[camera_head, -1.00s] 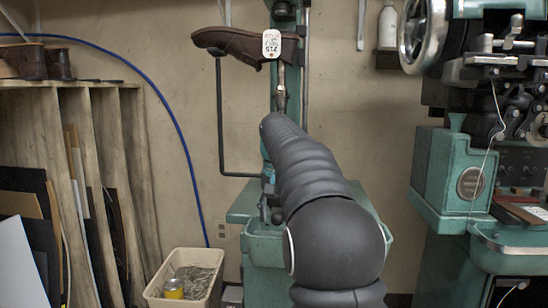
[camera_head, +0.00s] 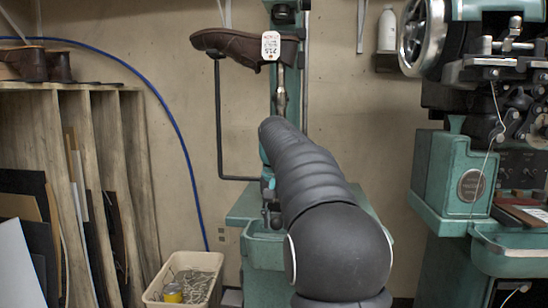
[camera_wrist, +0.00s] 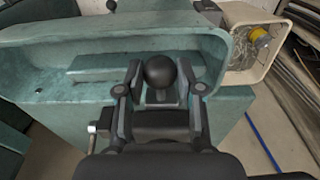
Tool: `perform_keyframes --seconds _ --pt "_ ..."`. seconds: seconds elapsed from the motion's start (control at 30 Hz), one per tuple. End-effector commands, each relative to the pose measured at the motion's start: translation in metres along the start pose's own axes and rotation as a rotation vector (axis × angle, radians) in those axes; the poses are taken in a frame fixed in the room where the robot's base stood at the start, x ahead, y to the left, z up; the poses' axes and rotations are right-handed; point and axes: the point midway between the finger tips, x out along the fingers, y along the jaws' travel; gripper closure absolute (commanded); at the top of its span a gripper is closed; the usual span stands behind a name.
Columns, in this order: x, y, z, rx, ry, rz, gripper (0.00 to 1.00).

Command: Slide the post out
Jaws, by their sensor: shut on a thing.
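My gripper (camera_wrist: 160,90) is shut on a round black knob (camera_wrist: 160,70) in the wrist view, one finger on each side of it. The knob is above the teal machine base with its shallow trough (camera_wrist: 40,75). In the head view my arm hides the gripper and knob almost wholly. Above the arm, a brown shoe (camera_head: 232,45) with a white tag (camera_head: 271,46) sits at the top of a metal support (camera_head: 281,90) against the teal column (camera_head: 286,20). I cannot tell which part is the post; the lower part is hidden behind my arm.
A cream bin (camera_head: 200,293) with a yellow can stands at the machine's left. A wooden rack (camera_head: 140,170) with boards is at far left. A black bent rod (camera_head: 219,120) rises left of the arm. A larger teal stitching machine (camera_head: 445,180) stands at the right.

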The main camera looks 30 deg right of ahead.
Motion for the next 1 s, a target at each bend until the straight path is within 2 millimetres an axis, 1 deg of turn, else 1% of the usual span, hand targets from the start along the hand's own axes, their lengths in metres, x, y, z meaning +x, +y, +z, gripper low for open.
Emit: perform_keyframes --seconds 1.0 --pt "-0.004 0.0 0.053 -0.001 -0.002 0.0 1.0"
